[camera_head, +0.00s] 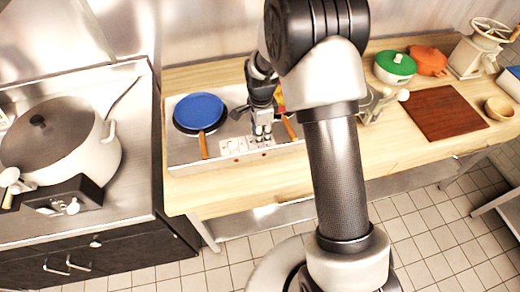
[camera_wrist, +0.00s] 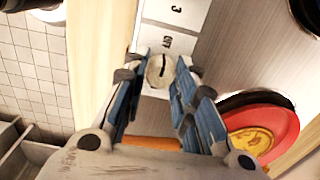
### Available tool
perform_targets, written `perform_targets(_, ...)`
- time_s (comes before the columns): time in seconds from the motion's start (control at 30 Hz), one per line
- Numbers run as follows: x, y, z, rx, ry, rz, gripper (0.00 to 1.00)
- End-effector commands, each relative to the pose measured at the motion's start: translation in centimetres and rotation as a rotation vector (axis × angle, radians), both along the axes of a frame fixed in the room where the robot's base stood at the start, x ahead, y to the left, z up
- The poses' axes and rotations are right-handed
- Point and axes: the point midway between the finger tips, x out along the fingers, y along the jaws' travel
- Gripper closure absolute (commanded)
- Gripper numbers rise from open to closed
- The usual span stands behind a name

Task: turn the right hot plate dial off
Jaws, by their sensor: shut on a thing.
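The steel hot plate unit (camera_head: 183,153) sits on the wooden counter, with pale label plates (camera_head: 232,147) at its front. My gripper (camera_head: 263,138) reaches down to this front edge. In the wrist view, my gripper (camera_wrist: 160,80) is shut on a round pale dial (camera_wrist: 158,69), with a blue-padded finger on each side. A dark pointer line shows on the dial's face, running roughly up and down in that view. Labels beside it include a "3" (camera_wrist: 177,9). In the head view, the gripper hides the dial.
A blue pan (camera_head: 199,110) covers the left plate. A red pan with yellow contents (camera_wrist: 258,130) lies close beside my fingers, its orange handle (camera_head: 290,128) at the unit's front. A large pot (camera_head: 58,143) stands left; a cutting board (camera_head: 444,122) lies right.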

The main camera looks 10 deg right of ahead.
Motion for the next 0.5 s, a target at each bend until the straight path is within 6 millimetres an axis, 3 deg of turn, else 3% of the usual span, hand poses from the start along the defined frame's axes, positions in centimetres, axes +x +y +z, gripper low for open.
perform_targets(0.03,-0.91,0.02,-0.09,0.001,0.027,-0.011,0.98)
perform_targets(0.5,-0.94,0.02,-0.16,0.0,0.028,-0.037,0.98)
